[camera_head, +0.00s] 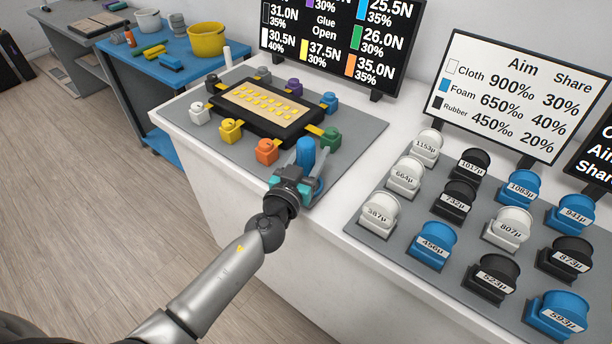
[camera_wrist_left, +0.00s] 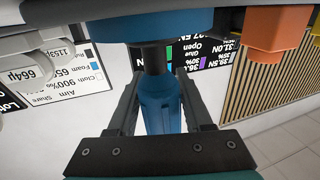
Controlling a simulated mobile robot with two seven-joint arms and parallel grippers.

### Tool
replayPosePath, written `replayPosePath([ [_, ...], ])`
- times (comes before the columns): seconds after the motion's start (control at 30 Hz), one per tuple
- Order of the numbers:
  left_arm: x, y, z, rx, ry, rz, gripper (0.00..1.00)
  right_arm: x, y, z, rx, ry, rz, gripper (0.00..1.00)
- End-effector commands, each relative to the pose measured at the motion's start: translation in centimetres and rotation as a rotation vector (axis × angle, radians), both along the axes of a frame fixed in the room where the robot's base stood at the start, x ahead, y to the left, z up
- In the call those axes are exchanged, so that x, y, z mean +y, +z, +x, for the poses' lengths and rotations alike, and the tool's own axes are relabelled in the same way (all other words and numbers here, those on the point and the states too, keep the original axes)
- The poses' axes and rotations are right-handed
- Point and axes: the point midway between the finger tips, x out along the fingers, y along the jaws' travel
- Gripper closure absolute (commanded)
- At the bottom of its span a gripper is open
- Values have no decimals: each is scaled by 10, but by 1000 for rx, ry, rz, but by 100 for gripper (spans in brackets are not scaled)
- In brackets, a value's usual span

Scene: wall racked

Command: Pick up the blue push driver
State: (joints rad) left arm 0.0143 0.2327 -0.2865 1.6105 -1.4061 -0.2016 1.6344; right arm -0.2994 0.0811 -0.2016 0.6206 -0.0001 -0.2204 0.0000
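The blue push driver (camera_head: 305,150) stands upright on the grey mat, just right of the orange block. In the left wrist view its blue shaft (camera_wrist_left: 160,105) rises between my fingers, with a dark collar and a wider blue part at the top of that picture. My left gripper (camera_head: 303,168) is around the driver, one finger on each side. The fingers look spread, with narrow gaps beside the shaft; contact is not clear. The driver's lower part is hidden behind the gripper in the head view. My right gripper is not in view.
A black frame with a yellow-studded board (camera_head: 265,104) lies behind, ringed by coloured blocks, among them an orange block (camera_head: 266,151) and a green block (camera_head: 331,138) close to my gripper. Labelled spools fill another grey mat (camera_head: 380,245) at right. Signs stand behind.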

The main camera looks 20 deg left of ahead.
Motion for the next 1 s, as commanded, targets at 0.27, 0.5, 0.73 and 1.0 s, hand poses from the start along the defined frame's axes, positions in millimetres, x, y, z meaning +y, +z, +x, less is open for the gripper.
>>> replayPosePath([
  [0.27, 0, 0, 0, 0, 0, 0, 82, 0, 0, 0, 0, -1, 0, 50],
  [0.5, 0, 0, 0, 0, 0, 0, 100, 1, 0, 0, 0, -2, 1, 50],
  [0.73, 0, 1, 0, -2, 0, 0, 100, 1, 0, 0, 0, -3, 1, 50],
  [1.0, 0, 3, 0, -2, 0, 0, 100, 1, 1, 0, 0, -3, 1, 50],
])
